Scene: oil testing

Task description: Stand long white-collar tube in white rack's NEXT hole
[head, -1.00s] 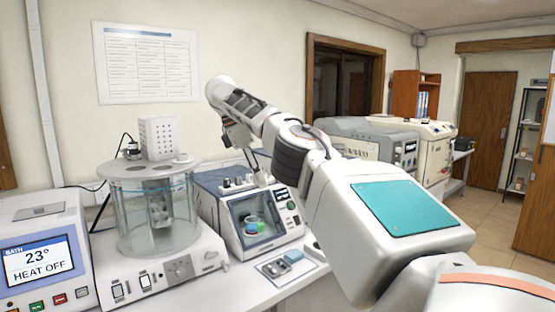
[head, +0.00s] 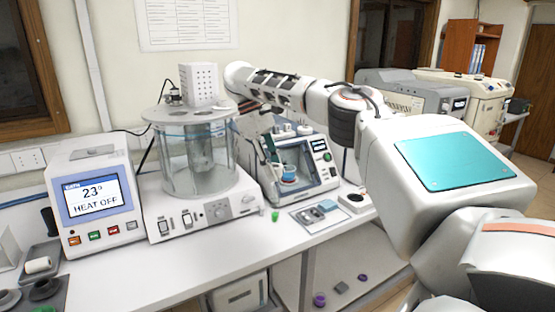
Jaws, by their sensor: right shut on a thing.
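My right arm comes in from the right and reaches across to the glass bath. My right gripper (head: 252,128) points down at the arm's far end, between the bath and the blue-and-white instrument. It is small and partly covered in this view. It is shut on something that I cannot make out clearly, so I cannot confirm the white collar. A white block with holes (head: 198,85) stands upright on the bath's lid; I cannot tell whether it is the rack. My left gripper is out of view.
The glass bath (head: 190,160) stands left of the blue-and-white instrument (head: 318,172). A bath controller (head: 92,207) reads 23° and HEAT OFF. A small green item (head: 275,216) and a tray (head: 312,216) lie near the front. The white counter (head: 200,265) is clear at centre front.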

